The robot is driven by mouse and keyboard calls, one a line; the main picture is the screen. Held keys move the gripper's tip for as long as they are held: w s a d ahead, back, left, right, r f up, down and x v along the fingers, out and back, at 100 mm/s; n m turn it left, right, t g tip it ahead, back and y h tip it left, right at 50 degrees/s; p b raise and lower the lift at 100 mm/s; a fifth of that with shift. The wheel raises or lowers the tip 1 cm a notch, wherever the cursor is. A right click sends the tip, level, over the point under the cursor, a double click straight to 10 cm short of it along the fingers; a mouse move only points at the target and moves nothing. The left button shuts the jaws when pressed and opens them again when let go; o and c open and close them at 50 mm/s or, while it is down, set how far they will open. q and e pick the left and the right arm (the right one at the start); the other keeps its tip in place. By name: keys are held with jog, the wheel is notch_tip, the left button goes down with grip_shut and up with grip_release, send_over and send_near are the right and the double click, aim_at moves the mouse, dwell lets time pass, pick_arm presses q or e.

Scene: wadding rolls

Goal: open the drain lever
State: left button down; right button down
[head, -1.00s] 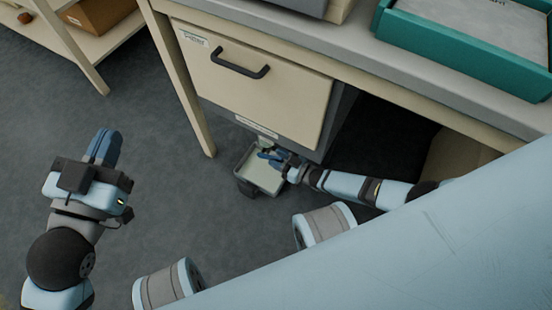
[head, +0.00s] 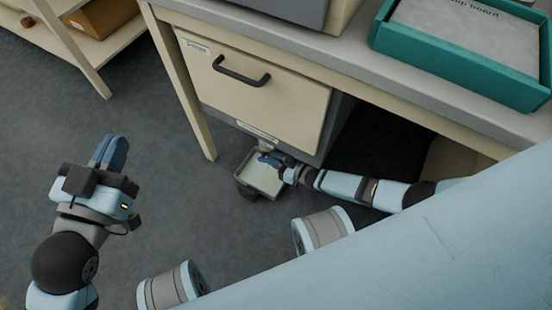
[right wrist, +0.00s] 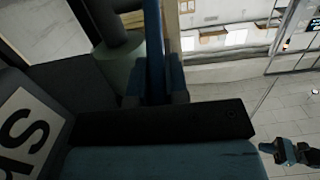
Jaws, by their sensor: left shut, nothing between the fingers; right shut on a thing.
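My right gripper (head: 264,158) is shut at the bottom edge of the drawer cabinet (head: 258,95), above a shallow grey tray (head: 246,186) on the floor. In the right wrist view its blue fingers (right wrist: 163,60) are close together, beside a grey-green rounded fitting (right wrist: 118,68) with a dark stem. A small pale fitting (head: 266,147) shows just above the fingers in the head view. The drain lever cannot be made out clearly; the fingers hide what they hold. My left gripper (head: 110,152) is shut and empty, over open floor at the left.
The cabinet's drawer is closed, with a black handle (head: 240,71). A desk top (head: 330,50) overhangs it, and a desk leg (head: 183,90) stands to its left. A teal tray (head: 460,75) lies on the desk. A shelf with a box (head: 100,18) stands at top left; open floor lies between.

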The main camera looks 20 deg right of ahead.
jog(key=c, duration=1.1)
grip_release()
pick_arm(q)
jog(key=shift+s+d+f+n, duration=0.1)
jog(key=shift+s+f+n, duration=0.15)
jog(key=shift+f+n, duration=0.2)
pick_arm(e)
jog(key=shift+s+d+r, duration=0.1)
jog(key=shift+s+d, duration=0.05)
pick_arm(q)
jog(key=s+n+p, duration=0.1)
jog(key=p, duration=0.1)
jog(key=s+d+n+g+p, duration=0.1)
jog(key=p, duration=0.1)
jog(key=shift+s+d+r+n+y+p, duration=0.1)
jog(key=shift+r+n+y+p, duration=0.15)
jog(key=shift+y+p, duration=0.15)
pick_arm(e)
jog(key=v, duration=1.3)
jog(key=shift+s+r, duration=0.1)
jog(key=shift+s, duration=0.05)
